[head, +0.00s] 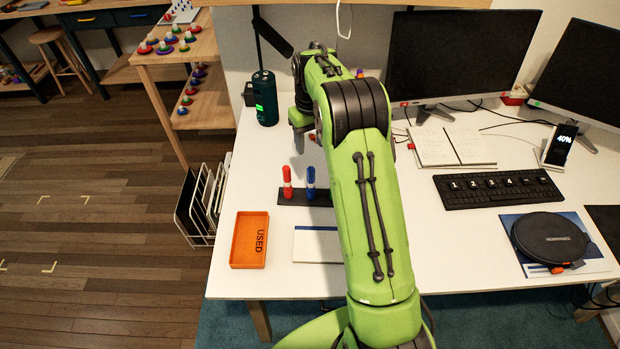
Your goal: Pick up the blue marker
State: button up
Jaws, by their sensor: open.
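The blue marker (311,183) stands upright in a dark holder strip (290,198) on the white desk. A red marker (287,182) stands upright in the same strip, just left of it. My green arm reaches over the desk from the front, and its forearm hides the right part of the strip. My gripper (299,142) points down behind and above the markers, apart from them. It is small and partly hidden by the arm; nothing shows held in it.
An orange tray marked USED (238,262) and a white pad (312,258) lie at the desk's front left. A dark cylinder with a green display (264,98) stands behind. A keyboard (498,188), open notebook (480,148) and monitors (450,55) are to the right.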

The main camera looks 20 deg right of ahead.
aim_at(311, 190)
jog(key=f, duration=0.5)
jog(key=f+b, duration=0.1)
jog(key=f, duration=0.4)
jog(key=f+b, duration=0.1)
jog(key=f, duration=0.4)
jog(key=shift+s+f, duration=0.1)
jog(key=shift+s, duration=0.2)
grip_shut()
